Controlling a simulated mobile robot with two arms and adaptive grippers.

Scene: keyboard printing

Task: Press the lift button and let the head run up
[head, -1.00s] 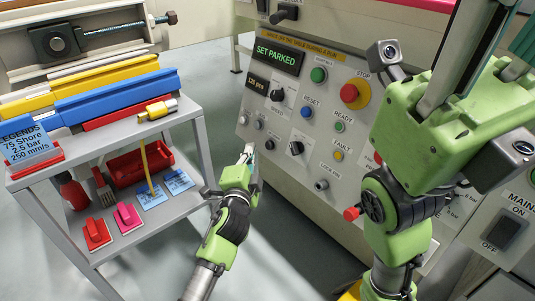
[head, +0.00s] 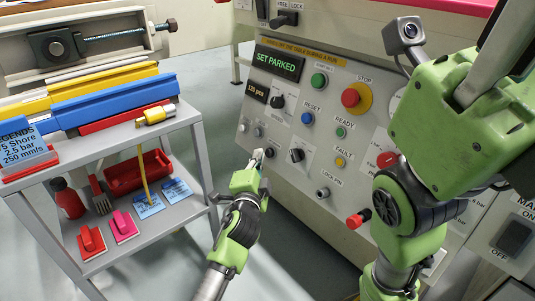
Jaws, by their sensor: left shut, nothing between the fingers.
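The control panel (head: 330,175) of the machine stands ahead, with its display (head: 278,62) reading SET PARKED. Small grey buttons (head: 258,131) sit in its lower left; their labels are too small to read, so I cannot tell which one is the lift button. My left gripper (head: 258,154) is shut and empty, pointing up at the panel's lower left. Its tip lies just below the small buttons and left of a black knob (head: 297,155); I cannot tell whether it touches. The gripper end of my right arm is not clearly visible. The head is not identifiable.
A blue RESET button (head: 307,118), a green button (head: 319,80) and a red STOP button (head: 351,97) are on the panel. A grey cart (head: 205,165) with squeegees and tools stands on the left. My right arm covers the panel's right part.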

